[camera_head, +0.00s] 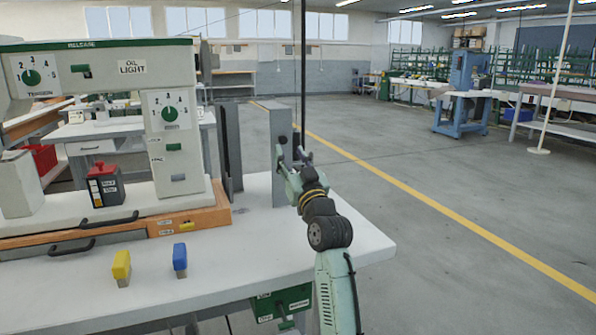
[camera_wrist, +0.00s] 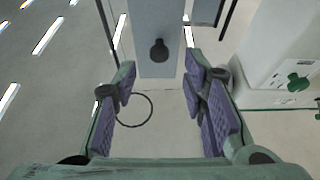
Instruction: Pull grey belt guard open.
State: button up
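The grey belt guard (camera_head: 280,125) stands upright at the right end of the white table, right of the sewing-machine-like press. In the wrist view the guard (camera_wrist: 153,22) shows as a grey panel with a black knob (camera_wrist: 158,50) near its lower end. My gripper (camera_head: 293,160) is in front of the guard. In the wrist view my gripper (camera_wrist: 160,72) has its two purple-padded fingers wide apart, one on each side of the line to the knob. The fingers do not visibly touch the knob, and nothing is between the pads.
The white press (camera_head: 180,140) with dials stands left of the guard. A dark upright panel (camera_head: 230,130) is between them. A yellow block (camera_head: 121,266) and a blue block (camera_head: 180,258) are on the table front (camera_head: 225,270). Open floor lies to the right.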

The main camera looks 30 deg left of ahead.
jog(key=v, duration=0.6)
jog(key=shift+s+d+f, duration=0.15)
jog(key=shift+s+d, duration=0.05)
jog(key=shift+s, duration=0.05)
